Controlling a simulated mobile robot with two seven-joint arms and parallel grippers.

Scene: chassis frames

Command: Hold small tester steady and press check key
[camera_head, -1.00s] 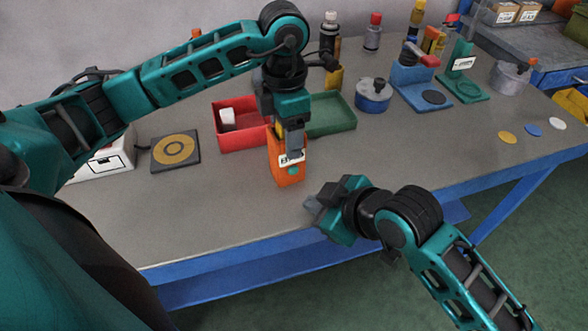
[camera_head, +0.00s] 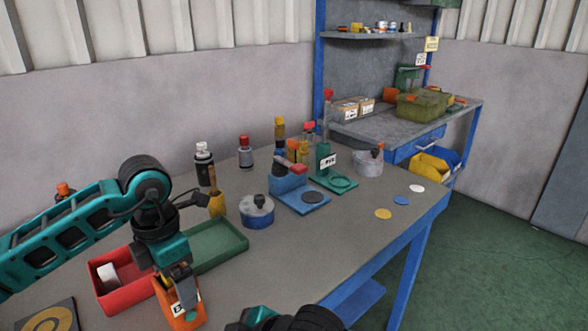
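The small tester (camera_head: 190,319) is an orange upright box with a white label, in the lower left of the head view on the grey table. Its lower end is cut by the frame edge. My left gripper (camera_head: 182,283) comes down on it from above, with its fingers at the top of the tester, and looks shut on it. The fingers hide part of its upper face. The check key is not visible. My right gripper (camera_head: 252,319) shows only in part at the bottom edge, right of the tester and apart from it; its fingertips are out of clear sight.
A red tray (camera_head: 121,297) with a white block and a green tray (camera_head: 218,246) stand close behind the tester. A blue pot (camera_head: 257,216), bottles, a blue stand (camera_head: 291,195) and a green stand (camera_head: 337,181) are farther back.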

